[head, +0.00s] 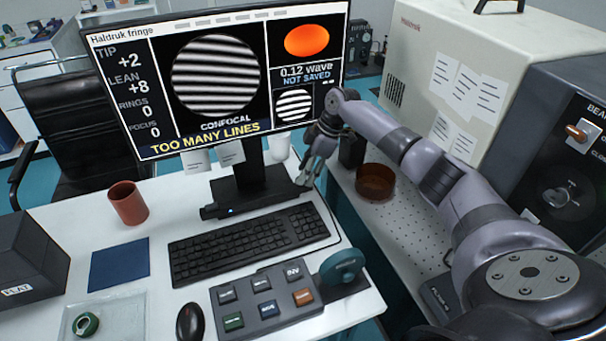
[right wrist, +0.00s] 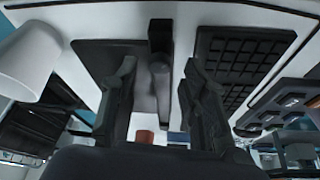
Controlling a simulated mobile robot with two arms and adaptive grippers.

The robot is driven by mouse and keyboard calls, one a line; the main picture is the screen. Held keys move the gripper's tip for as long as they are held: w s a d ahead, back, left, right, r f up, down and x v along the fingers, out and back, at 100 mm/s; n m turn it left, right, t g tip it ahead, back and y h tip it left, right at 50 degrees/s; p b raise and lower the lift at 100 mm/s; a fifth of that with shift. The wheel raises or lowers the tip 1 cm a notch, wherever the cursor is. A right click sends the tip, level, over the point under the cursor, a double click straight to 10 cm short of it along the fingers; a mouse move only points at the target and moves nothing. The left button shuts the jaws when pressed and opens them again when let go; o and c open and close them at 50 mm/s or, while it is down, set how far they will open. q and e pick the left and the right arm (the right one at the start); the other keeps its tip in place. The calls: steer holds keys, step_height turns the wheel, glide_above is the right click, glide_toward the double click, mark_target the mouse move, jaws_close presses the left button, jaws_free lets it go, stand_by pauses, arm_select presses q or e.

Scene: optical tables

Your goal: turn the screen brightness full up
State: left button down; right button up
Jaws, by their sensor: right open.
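The monitor screen (head: 215,80) shows grey fringes, an orange disc and the words "TOO MANY LINES"; the picture is lit. Its dark stand (head: 252,170) rises from a flat foot with a small blue light on its front edge. I cannot make out a brightness control. My right gripper (head: 312,172) is just right of the stand, below the screen's lower right corner, pointing down. In the right wrist view its two fingers (right wrist: 160,88) are apart with nothing held; the dark stand and foot show beyond them. My left gripper is out of view.
The keyboard (head: 250,240) lies in front of the stand. A button box (head: 262,300) with a teal dial (head: 341,268) stands nearer.

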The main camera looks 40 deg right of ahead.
steer(key=shift+x, duration=1.1)
steer(key=shift+c, duration=0.5)
jaws_close()
